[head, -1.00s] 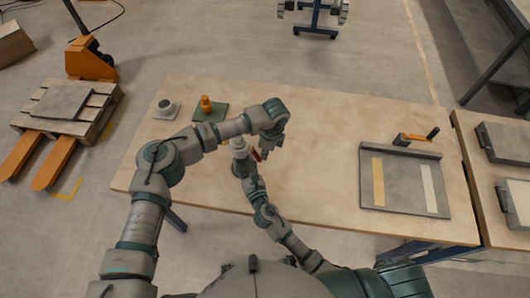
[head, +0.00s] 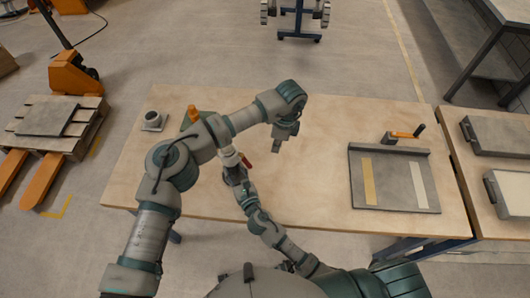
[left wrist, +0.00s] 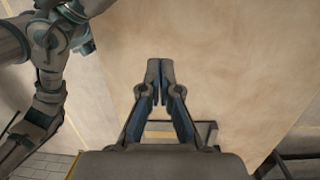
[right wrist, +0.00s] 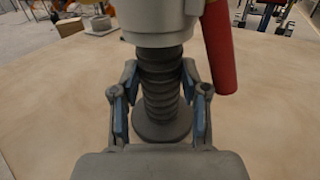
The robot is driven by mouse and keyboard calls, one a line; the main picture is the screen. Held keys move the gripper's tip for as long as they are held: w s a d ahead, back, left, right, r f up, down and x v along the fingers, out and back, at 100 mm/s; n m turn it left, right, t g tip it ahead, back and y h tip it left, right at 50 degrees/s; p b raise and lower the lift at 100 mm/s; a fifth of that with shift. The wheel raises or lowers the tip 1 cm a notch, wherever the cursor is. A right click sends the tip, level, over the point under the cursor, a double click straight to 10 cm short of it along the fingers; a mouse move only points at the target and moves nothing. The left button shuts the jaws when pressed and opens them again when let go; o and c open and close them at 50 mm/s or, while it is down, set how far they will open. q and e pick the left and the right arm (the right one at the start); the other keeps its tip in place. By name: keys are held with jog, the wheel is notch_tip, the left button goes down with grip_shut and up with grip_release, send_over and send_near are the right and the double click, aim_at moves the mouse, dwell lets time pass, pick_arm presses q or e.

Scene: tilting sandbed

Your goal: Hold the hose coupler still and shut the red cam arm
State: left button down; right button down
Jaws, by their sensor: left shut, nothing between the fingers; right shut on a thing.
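The hose coupler (right wrist: 160,15) is a pale grey body above a dark ribbed hose (right wrist: 160,85) with a round grey base. The red cam arm (right wrist: 219,45) hangs down along its right side in the right wrist view, apart from the ribbed part. It also shows as a small red piece in the head view (head: 246,160). My right gripper (right wrist: 158,95) is shut on the ribbed hose below the coupler. My left gripper (head: 277,150) is shut and empty, to the right of the red arm. In the left wrist view its fingertips (left wrist: 159,64) meet above bare wood.
The wooden table (head: 310,185) is clear between my left gripper and the grey tray (head: 393,185) on the right. A pale ring on a plate (head: 153,121) and an orange piece (head: 193,112) stand at the back left. My left forearm crosses above the coupler.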

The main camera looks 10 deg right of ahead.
pick_arm(q)
jog(key=shift+s+d+r, duration=0.1)
jog(key=shift+d+r, duration=0.3)
jog(key=shift+r, duration=0.4)
jog(key=shift+s+d+r, duration=0.1)
jog(key=shift+d+r, duration=0.25)
jog(key=shift+r, duration=0.4)
pick_arm(e)
jog(key=shift+a, duration=0.1)
jog(key=c, duration=0.5)
grip_release()
jog(key=shift+s, duration=0.1)
